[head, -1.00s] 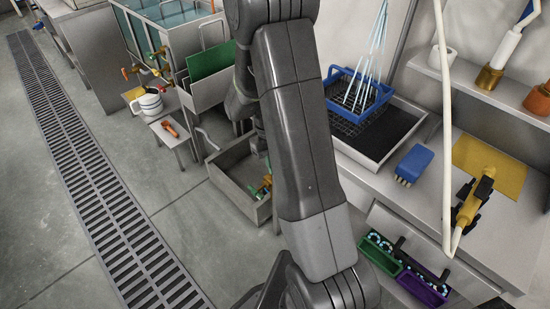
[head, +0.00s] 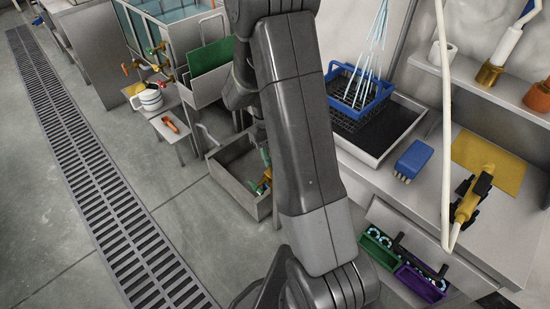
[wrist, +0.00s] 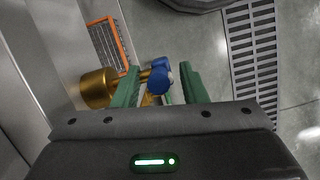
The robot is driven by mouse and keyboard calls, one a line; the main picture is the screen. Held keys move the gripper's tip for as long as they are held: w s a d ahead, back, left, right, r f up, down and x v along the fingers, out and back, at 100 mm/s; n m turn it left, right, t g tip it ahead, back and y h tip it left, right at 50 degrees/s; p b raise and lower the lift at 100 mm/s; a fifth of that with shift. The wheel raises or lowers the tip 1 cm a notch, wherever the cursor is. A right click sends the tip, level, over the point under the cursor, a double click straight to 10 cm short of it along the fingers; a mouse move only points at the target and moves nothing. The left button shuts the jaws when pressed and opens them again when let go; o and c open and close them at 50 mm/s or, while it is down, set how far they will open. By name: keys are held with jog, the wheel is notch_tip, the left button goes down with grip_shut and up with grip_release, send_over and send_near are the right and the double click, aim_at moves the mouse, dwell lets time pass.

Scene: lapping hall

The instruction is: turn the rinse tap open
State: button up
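A blue-handled tap (wrist: 159,80) with a brass stem shows in the wrist view, and a larger round brass body (wrist: 98,88) is to its left. I take this to be the rinse tap. My gripper (wrist: 158,86) is open, with one green finger on each side of the blue handle. The left finger overlaps the brass stem in the picture. There is a gap at the right finger, and I cannot tell whether either finger touches. In the head view my arm hides most of the gripper area, and small brass and green parts (head: 264,182) show by the grey trough.
The trough (head: 226,177) stands on the floor. Several taps (head: 150,60) line the tank at upper left. A white mug (head: 151,100) is near a small stand holding an orange tool (head: 170,124). A bench at right holds a blue basket (head: 360,88). Floor is clear at left.

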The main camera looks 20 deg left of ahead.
jog(key=p+v, duration=0.1)
jog(key=v, duration=1.1)
jog(key=shift+f, duration=0.1)
jog(key=b+x, duration=0.1)
jog(key=x, duration=1.3)
jog(key=shift+b, duration=0.55)
jog(key=shift+y, duration=0.3)
jog(key=shift+r+p, duration=0.3)
